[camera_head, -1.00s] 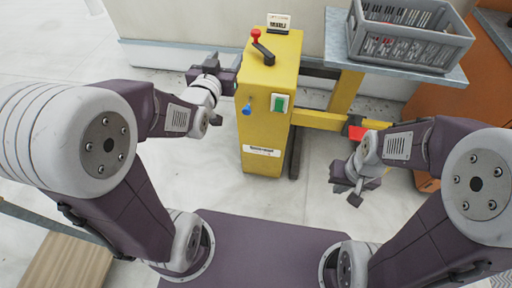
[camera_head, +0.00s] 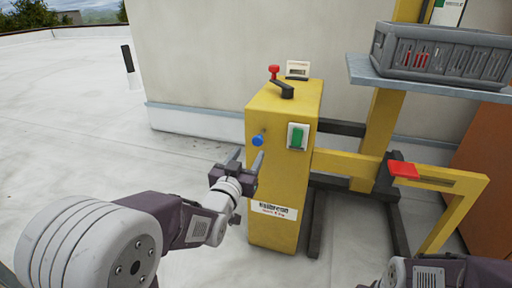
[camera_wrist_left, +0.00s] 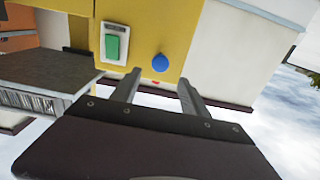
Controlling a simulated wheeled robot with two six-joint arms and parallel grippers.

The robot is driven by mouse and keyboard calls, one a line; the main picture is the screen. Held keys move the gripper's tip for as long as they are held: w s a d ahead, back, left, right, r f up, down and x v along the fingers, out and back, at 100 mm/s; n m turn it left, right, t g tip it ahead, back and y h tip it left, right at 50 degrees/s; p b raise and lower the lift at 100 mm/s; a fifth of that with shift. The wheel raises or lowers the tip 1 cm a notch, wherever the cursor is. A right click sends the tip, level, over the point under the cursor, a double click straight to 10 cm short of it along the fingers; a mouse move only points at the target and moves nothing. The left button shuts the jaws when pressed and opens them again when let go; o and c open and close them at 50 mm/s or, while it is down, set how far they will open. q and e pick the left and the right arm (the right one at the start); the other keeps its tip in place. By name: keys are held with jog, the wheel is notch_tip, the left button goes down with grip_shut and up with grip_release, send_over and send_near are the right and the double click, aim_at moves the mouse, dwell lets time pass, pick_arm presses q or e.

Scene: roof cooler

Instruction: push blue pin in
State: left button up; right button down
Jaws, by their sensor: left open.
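The blue pin (camera_head: 257,140) sticks out of the left part of the front face of a yellow box-shaped unit (camera_head: 272,178). It also shows in the left wrist view (camera_wrist_left: 160,63), just beyond the fingertips and between their lines. My left gripper (camera_head: 245,160) is open and empty, just below and to the left of the pin in the head view. Its fingers point toward the yellow face and appear apart from the pin. My right gripper is out of the frames; only part of my right arm shows at the bottom right.
A green rocker switch (camera_head: 298,136) sits right of the pin. A red-knobbed lever (camera_head: 280,82) and a small display (camera_head: 298,69) are on top. A red pad (camera_head: 403,169) lies on the yellow frame at right. A grey crate (camera_head: 440,55) stands on a shelf. Floor at left is clear.

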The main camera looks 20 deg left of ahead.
aim_at(257, 142)
pick_arm(q)
jog(key=w+b, duration=0.1)
jog(key=w, duration=0.2)
jog(key=w+b, duration=0.1)
jog(key=w, duration=0.2)
jog(key=shift+w+d+f+b, duration=0.15)
jog(key=shift+w+f+b, duration=0.05)
jog(key=shift+w+b, duration=0.2)
jog(key=shift+w+r, duration=0.15)
jog(key=shift+w, duration=0.35)
grip_shut()
dwell(0.4)
